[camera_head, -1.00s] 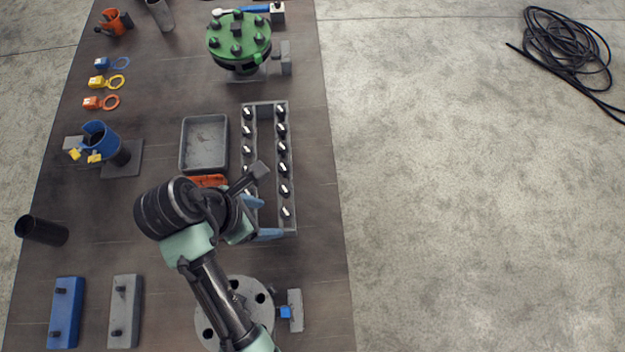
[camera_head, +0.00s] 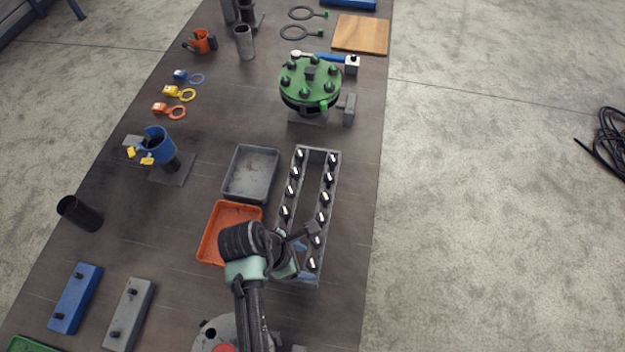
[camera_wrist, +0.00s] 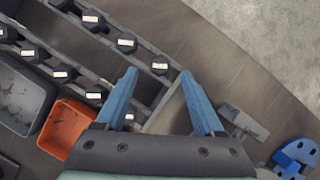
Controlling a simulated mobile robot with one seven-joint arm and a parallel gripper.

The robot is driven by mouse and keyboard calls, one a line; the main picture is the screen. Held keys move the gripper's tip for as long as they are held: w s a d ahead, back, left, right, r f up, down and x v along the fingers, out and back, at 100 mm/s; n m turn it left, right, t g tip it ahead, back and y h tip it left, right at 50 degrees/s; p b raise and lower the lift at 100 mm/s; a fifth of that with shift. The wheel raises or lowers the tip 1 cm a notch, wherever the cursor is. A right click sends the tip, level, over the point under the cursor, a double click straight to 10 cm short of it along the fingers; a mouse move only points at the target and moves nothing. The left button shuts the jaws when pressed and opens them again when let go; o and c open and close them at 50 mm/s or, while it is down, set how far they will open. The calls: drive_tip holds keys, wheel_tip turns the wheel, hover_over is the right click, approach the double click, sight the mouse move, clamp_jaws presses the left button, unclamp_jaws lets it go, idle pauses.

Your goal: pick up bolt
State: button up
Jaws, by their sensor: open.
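Dark bolts with white marks on their heads stand upright in two rows in a grey rack (camera_head: 300,150). The near-end bolt of the right row (camera_head: 312,263) stands by my gripper (camera_head: 304,262) in the head view. My gripper is open, with two blue fingers. In the wrist view a bolt (camera_wrist: 160,65) lies just past the gap of my gripper (camera_wrist: 160,74), seemingly untouched. Another bolt (camera_wrist: 127,43) is further along that row. A bolt of the other row (camera_wrist: 95,92) is left of the left finger. My arm hides part of the rack's near left end.
An orange tray (camera_head: 212,240) and a grey tray (camera_head: 238,188) lie left of the rack. A green flange with bolts (camera_head: 312,82) stands beyond it. The table edge is close on the right. A blue part (camera_wrist: 295,157) shows at lower right in the wrist view.

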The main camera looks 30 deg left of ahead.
sight(312, 263)
drive_tip(key=shift+x, duration=1.6)
drive_tip(key=shift+w+r, duration=0.1)
clamp_jaws()
